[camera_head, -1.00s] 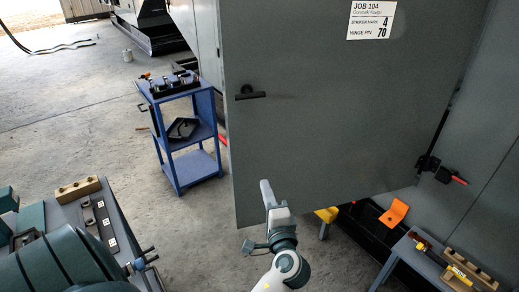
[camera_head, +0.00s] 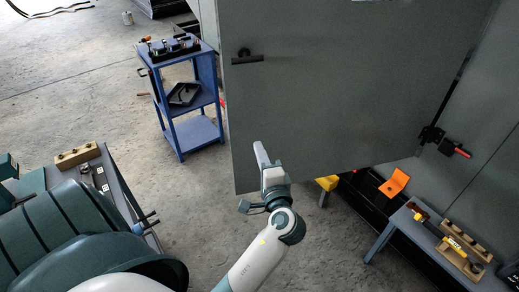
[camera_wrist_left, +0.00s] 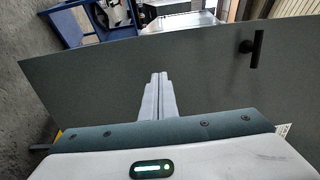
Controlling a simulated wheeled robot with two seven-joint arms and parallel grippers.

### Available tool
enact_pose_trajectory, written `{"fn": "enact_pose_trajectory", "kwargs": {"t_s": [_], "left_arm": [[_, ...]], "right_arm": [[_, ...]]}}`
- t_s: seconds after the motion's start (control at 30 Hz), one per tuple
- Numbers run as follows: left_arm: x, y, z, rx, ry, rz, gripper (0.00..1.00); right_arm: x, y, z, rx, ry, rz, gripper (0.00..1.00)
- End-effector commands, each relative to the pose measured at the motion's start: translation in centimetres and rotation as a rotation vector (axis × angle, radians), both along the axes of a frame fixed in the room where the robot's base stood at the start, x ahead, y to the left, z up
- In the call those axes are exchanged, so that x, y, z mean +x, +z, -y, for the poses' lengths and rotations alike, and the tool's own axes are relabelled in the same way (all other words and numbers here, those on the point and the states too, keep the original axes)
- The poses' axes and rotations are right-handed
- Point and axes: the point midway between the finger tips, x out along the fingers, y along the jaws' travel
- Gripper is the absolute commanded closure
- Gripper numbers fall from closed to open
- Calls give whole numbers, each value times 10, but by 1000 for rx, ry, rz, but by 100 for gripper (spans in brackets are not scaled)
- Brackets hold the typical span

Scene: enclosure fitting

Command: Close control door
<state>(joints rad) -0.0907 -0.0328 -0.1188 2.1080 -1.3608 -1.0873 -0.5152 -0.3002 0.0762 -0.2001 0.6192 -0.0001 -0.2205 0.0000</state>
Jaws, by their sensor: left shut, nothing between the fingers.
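The control door (camera_head: 350,90) is a large grey panel standing open in the head view, with a black handle (camera_head: 247,57) near its left edge and a black hinge (camera_head: 431,134) at its lower right. My left gripper (camera_head: 259,151) is shut and empty, in front of the door's lower left part. In the left wrist view the shut fingers (camera_wrist_left: 157,88) point at the door face (camera_wrist_left: 95,85), below and left of the handle (camera_wrist_left: 252,46). I cannot tell whether the fingertips touch the door. My right gripper is not in view.
A blue cart (camera_head: 187,95) with tools stands left of the door. A grey bench (camera_head: 108,180) is at the lower left. A low table (camera_head: 405,228) with a hammer and wooden blocks is at the lower right. An orange piece (camera_head: 395,182) lies by the enclosure. Bare floor lies between.

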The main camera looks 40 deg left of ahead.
Motion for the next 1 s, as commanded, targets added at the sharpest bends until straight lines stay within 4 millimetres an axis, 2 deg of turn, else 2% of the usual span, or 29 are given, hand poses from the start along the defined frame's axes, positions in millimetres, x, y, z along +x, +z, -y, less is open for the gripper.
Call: {"fn": "enact_pose_trajectory", "kwargs": {"t_s": [0.6,0.8,1.0], "left_arm": [[60,1,-81,2,1,2,100],[70,0,-95,1,1,1,100],[72,1,-98,0,1,0,100]], "right_arm": [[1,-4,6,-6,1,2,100],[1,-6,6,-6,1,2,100],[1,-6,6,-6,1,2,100]]}}
